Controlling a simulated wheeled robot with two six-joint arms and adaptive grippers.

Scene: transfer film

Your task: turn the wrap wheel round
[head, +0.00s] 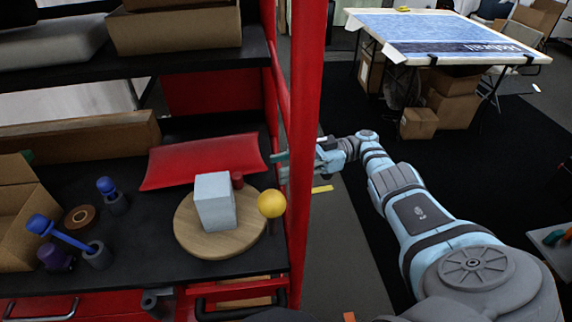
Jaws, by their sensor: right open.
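The wrap wheel (185,236) is a round wooden disc lying flat on the black shelf of a red rack. A pale grey block (214,203) stands on it, with a small dark red peg (237,180) behind the block. A yellow ball knob (271,203) on a dark post stands at the wheel's right side; whether it joins the wheel I cannot tell. My right gripper (283,166) is open and empty, behind the red upright and partly hidden by it, above and right of the wheel and apart from it. My left gripper is not in view.
The red rack post (305,130) stands between my right arm and the shelf. A red sheet (203,161) lies behind the wheel. Blue-handled tools in holders (97,255), a tape roll (80,217) and a cardboard box (22,215) are at left. A blue-topped table (440,38) stands far right.

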